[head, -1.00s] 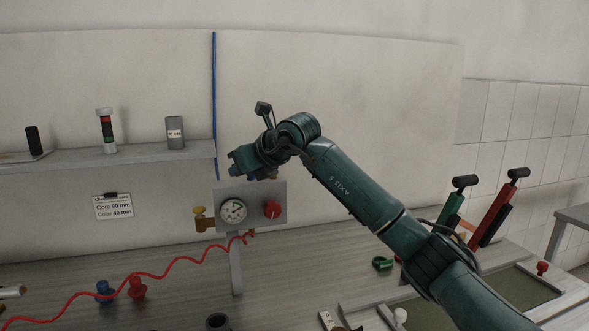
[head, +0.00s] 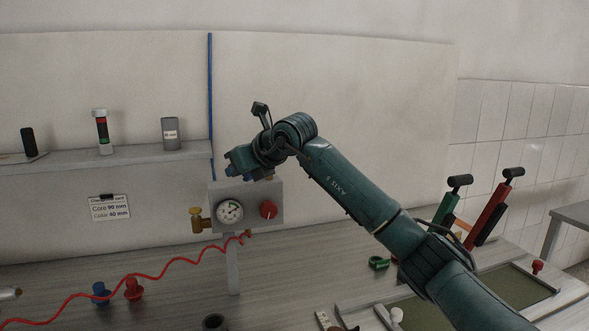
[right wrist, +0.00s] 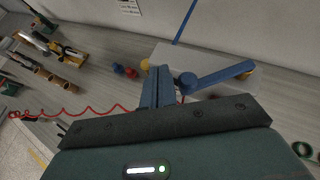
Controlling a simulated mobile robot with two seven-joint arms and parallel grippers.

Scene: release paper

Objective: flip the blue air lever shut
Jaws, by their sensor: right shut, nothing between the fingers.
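The blue air lever (right wrist: 218,76) shows in the right wrist view, lying across the top of the grey panel (right wrist: 180,52). Its round pivot is at the left end and a yellow piece is at the right end. In the head view the lever is mostly hidden by my right gripper. My right gripper (right wrist: 157,88) is shut and empty, its fingertips just left of the lever's pivot; I cannot tell whether they touch. In the head view the right gripper (head: 237,165) is over the top left of the panel (head: 246,190). My left gripper is not in view.
The panel carries a gauge (head: 229,211), a red knob (head: 268,209) and a brass fitting (head: 198,220). A red coiled hose (head: 165,270) runs left across the bench. A shelf (head: 120,160) stands to the left. A framed tray (head: 510,290) and upright-handled tools (head: 490,212) are at the right.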

